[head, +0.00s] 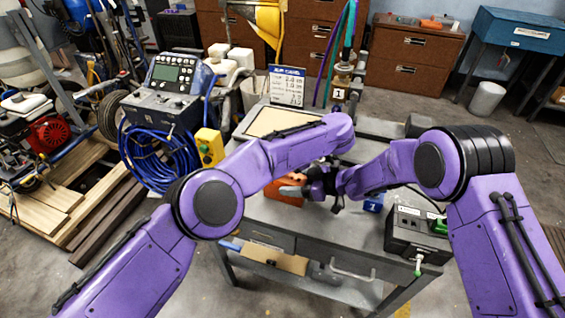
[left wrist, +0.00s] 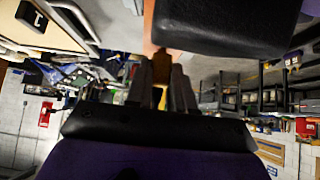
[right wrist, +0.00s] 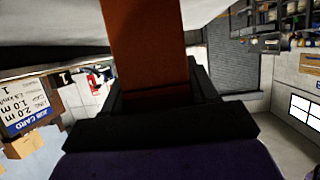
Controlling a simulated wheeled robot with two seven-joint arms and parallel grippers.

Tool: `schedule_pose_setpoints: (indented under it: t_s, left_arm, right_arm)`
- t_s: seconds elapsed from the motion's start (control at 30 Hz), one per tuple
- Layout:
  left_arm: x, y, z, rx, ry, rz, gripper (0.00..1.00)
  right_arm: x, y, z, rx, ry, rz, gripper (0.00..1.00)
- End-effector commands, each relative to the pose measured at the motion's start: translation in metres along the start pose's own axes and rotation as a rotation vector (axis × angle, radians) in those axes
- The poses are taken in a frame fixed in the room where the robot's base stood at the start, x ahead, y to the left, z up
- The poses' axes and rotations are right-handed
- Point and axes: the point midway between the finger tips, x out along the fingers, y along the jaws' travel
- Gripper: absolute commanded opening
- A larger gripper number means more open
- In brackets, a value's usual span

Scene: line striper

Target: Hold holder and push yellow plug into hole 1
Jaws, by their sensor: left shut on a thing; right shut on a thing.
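The orange-brown holder (head: 287,191) is on the grey workbench in the head view, partly covered by my gripper. My right gripper (head: 303,189) is shut on it. In the right wrist view the holder (right wrist: 150,45) fills the space between the fingers. My left gripper (left wrist: 161,82) is shut on a dark yellow piece, which looks like the yellow plug (left wrist: 161,63). An orange strip of the holder (left wrist: 151,22) shows just beyond it. I cannot tell whether plug and holder touch. The left fingers and plug are hidden in the head view, and hole 1 cannot be made out.
A pale panel (head: 283,122), a job card (head: 287,86) and a post tagged 1 (head: 338,93) are behind my arms.

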Motion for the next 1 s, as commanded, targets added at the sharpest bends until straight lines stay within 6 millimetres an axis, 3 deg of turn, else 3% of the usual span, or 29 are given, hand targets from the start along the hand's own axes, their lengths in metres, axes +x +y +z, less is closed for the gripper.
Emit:
schedule_pose_setpoints:
  t_s: [0.33,0.93,0.97,1.0]
  left_arm:
    - [0.0,-0.002,0.005,0.018,-0.001,-0.002,0.0]
    - [-0.01,-0.001,-0.007,0.008,0.0,-0.001,0.0]
    - [-0.01,-0.001,-0.007,0.008,0.0,-0.001,0.32]
    - [-0.01,-0.001,-0.007,0.008,0.0,-0.001,0.46]
  right_arm:
    - [-0.001,0.003,-0.001,-0.002,0.001,0.005,0.08]
    - [-0.001,0.001,-0.001,-0.001,0.002,0.003,0.08]
    - [-0.001,0.001,-0.001,-0.001,0.002,0.003,0.08]
    - [-0.001,0.001,-0.001,-0.001,0.002,0.002,0.08]
